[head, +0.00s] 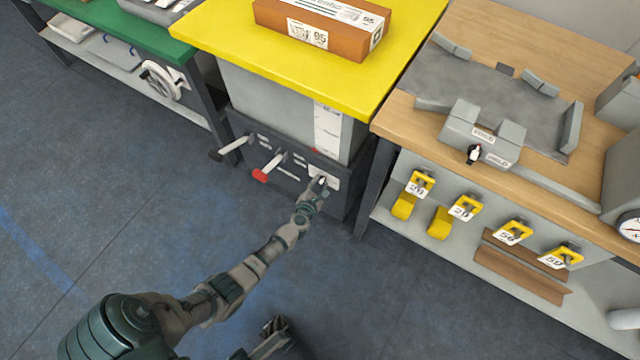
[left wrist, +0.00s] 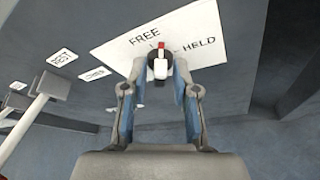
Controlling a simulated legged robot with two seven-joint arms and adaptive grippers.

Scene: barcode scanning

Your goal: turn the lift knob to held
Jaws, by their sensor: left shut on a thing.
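The lift knob (left wrist: 159,64) is a small dark knob with a red-and-white pointer, in front of a white plate (left wrist: 205,28) marked FREE and HELD. The pointer points up in the left wrist view, between the two words. My left gripper's fingers (left wrist: 159,75) are shut on the knob, one on each side. In the head view my left gripper (head: 316,187) reaches the white plate (head: 330,179) on the lift's dark base, and hides the knob. A dark part at the bottom of the head view may be my right gripper (head: 275,326); its jaws are unclear.
Left of the plate, a red-tipped lever (head: 267,169) and a dark-tipped lever (head: 232,148) stick out from the base. The yellow lift top (head: 225,45) carries a brown box (head: 325,25). A wooden workbench (head: 475,40) stands at right. The floor in front is clear.

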